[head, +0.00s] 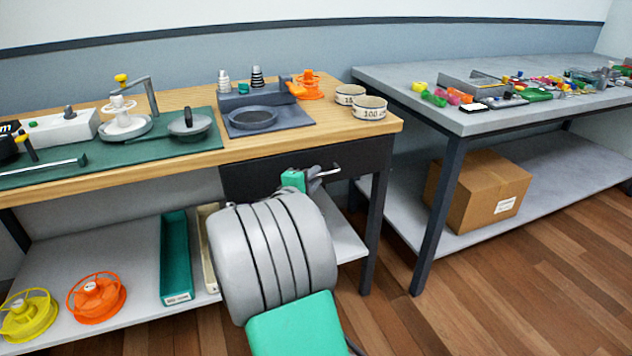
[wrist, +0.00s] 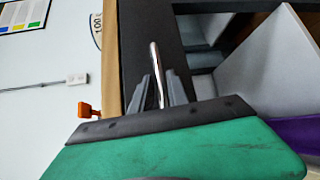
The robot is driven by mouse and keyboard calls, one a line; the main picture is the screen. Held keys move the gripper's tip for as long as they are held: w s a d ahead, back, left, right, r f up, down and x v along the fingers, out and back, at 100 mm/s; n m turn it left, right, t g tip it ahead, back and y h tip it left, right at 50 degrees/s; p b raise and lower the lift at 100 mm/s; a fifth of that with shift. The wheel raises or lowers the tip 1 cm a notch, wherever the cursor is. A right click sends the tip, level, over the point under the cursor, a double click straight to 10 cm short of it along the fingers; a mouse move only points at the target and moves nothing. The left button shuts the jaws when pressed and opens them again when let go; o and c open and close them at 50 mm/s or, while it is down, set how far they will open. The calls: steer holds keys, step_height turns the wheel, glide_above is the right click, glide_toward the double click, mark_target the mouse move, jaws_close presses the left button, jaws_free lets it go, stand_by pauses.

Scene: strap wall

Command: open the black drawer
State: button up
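The black drawer (head: 260,178) sits under the right end of the wooden bench top, and its front looks flush with the bench. Its metal bar handle (head: 328,173) sticks out at the right part of the front. My gripper (head: 316,180) is at the handle, and my arm hides part of the drawer's lower edge. In the wrist view the handle (wrist: 154,62) runs between the two grey fingers of my gripper (wrist: 160,82). The fingers stand apart with a gap beside the bar, so they look open around it. The drawer front (wrist: 145,30) is the dark band behind them.
The wooden bench top (head: 190,163) carries a dark pan tray, tape rolls (head: 368,108) and other items above the drawer. A shelf below holds a teal bin (head: 175,255) and spools. A grey table (head: 465,120) stands to the right, with a cardboard box (head: 478,190) beneath. The floor in front is clear.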

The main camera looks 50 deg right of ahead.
steer(key=shift+w+d+f, duration=0.1)
steer(key=shift+w+d, duration=0.05)
steer(key=shift+d, duration=0.5)
steer(key=shift+c, duration=0.4)
jaws_close()
stand_by(0.5)
